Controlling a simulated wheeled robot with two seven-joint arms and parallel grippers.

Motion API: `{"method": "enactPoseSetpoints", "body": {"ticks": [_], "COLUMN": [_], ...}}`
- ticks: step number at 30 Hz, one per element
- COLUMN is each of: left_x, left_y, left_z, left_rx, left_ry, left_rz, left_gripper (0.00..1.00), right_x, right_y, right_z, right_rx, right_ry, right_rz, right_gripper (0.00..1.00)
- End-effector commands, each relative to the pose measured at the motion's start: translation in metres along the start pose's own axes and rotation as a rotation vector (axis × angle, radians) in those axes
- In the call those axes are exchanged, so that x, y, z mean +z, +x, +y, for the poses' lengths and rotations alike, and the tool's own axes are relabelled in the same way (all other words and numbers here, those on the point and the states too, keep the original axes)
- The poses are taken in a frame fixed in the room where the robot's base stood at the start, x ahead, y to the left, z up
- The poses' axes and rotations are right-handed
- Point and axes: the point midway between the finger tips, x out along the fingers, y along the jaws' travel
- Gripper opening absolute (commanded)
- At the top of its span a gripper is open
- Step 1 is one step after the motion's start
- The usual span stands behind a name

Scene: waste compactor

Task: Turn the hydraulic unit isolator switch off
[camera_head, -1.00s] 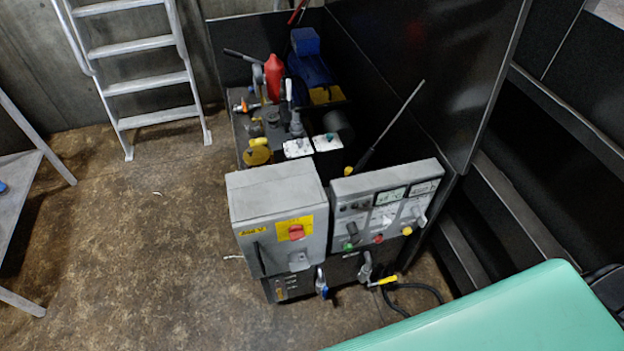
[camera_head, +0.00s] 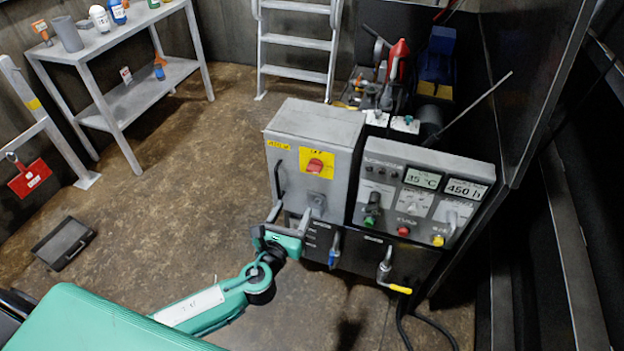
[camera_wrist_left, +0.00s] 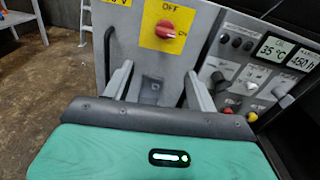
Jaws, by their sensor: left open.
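The isolator switch (camera_head: 315,166) is a red rotary knob on a yellow plate on the front of a grey box (camera_head: 283,128). In the left wrist view the red knob (camera_wrist_left: 166,29) sits above the gripper, near the OFF and ON labels, its pointer toward ON at the lower right. My left gripper (camera_head: 290,215) is in front of the lower part of the box, below the knob. Its two fingers (camera_wrist_left: 157,85) are apart, with nothing between them but a grey bracket on the box behind. It appears clear of the knob. My right gripper is not seen.
Right of the box is a control panel (camera_head: 418,195) with displays and buttons. Valves with blue (camera_head: 333,256) and yellow (camera_head: 397,288) handles are below. A black handle (camera_head: 278,180) is at the box's left. A shelf table (camera_head: 120,45) and ladder (camera_head: 297,40) stand behind.

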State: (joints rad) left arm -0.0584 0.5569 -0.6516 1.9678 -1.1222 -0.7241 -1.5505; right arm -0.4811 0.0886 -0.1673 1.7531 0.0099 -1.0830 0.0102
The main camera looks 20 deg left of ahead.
Motion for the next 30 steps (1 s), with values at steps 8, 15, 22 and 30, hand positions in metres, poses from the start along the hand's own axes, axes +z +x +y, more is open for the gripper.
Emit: {"method": "enactPoseSetpoints", "body": {"ticks": [8, 15, 22, 30], "left_x": [0.019, 0.021, 0.022, 0.022], "left_y": [0.013, 0.057, 0.100, 0.130], "left_z": [-0.006, -0.007, -0.007, -0.008], "left_rx": [-0.012, -0.011, -0.011, -0.012], "left_ry": [0.059, 0.057, 0.055, 0.055], "left_rz": [-0.048, -0.047, -0.045, -0.044], "left_gripper": [0.58, 0.58, 0.58, 0.58], "right_x": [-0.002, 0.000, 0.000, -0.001], "right_y": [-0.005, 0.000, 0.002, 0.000], "right_z": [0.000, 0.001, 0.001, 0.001], "right_rx": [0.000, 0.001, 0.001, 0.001], "right_ry": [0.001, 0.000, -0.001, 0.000], "right_rz": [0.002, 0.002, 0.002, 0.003], "right_gripper": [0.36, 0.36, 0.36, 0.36]}}
